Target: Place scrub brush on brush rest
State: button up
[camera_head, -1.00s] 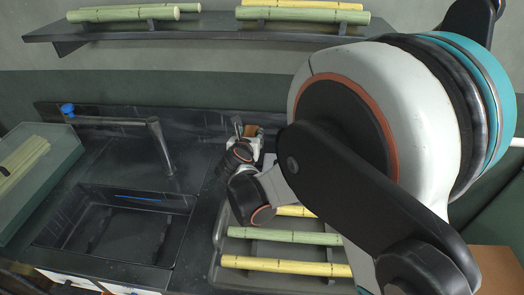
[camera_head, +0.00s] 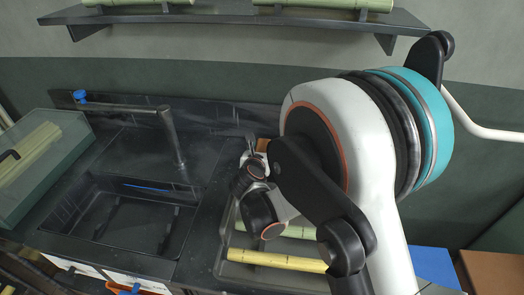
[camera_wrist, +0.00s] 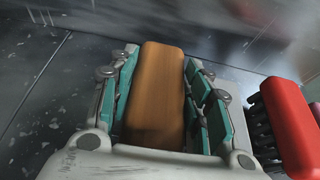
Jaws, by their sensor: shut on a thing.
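In the wrist view my gripper (camera_wrist: 162,100) is shut on a long brown block (camera_wrist: 157,85), its teal pads along both sides. I take the block to be the scrub brush; no bristles show on it, and its underside is hidden. In the head view my gripper (camera_head: 252,152) is over the back of the dark counter, right of the faucet, largely covered by my wrist. A small brown patch of the block (camera_head: 263,145) shows there. I cannot make out the brush rest in either view.
A red-backed piece with black bristles (camera_wrist: 290,125) is right of my gripper. The sink (camera_head: 130,222) and faucet (camera_head: 172,135) are left. A tray (camera_head: 232,272) with cane pieces is in front, below my arm. A shelf (camera_head: 225,20) hangs above the counter.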

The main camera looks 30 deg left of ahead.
jog(key=shift+f, duration=0.15)
jog(key=o, duration=0.9)
jog(key=shift+s+r, duration=0.1)
jog(key=shift+r, duration=0.15)
jog(key=p+v, duration=0.3)
jog(key=v, duration=0.8)
jog(key=shift+s+r, duration=0.1)
jog(key=shift+s, duration=0.3)
